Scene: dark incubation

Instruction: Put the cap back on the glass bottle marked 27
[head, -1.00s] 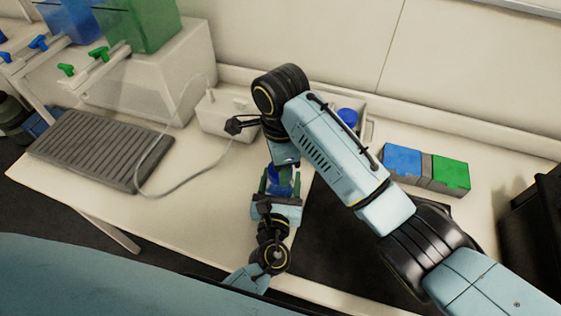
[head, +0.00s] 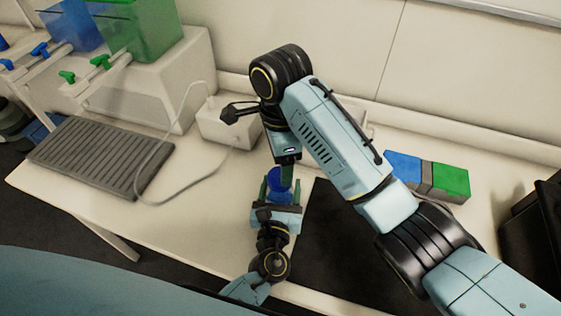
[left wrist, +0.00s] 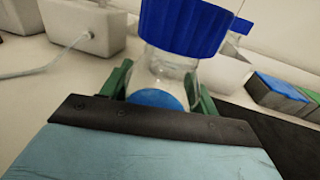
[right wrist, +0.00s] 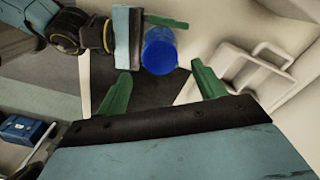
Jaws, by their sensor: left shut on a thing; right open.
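The glass bottle (left wrist: 175,68) stands between the green fingers of my left gripper (left wrist: 160,82), which is shut on it. A blue ribbed cap (left wrist: 185,25) sits over the bottle's mouth; it also shows in the head view (head: 278,180). A blue round patch shows low on the bottle. No number is readable. My right gripper (right wrist: 160,72) is open and empty, its fingers either side of the cap in the right wrist view but apart from it. In the head view my right gripper (head: 287,170) is just above and behind the cap.
A white holder (right wrist: 255,75) lies beside my right gripper, mostly hidden by my arm in the head view. Blue and green boxes (head: 428,175) sit at the right. A grey ridged plate (head: 100,155), a cable and a white box (head: 222,122) are left. A dark mat (head: 335,240) lies right of the bottle.

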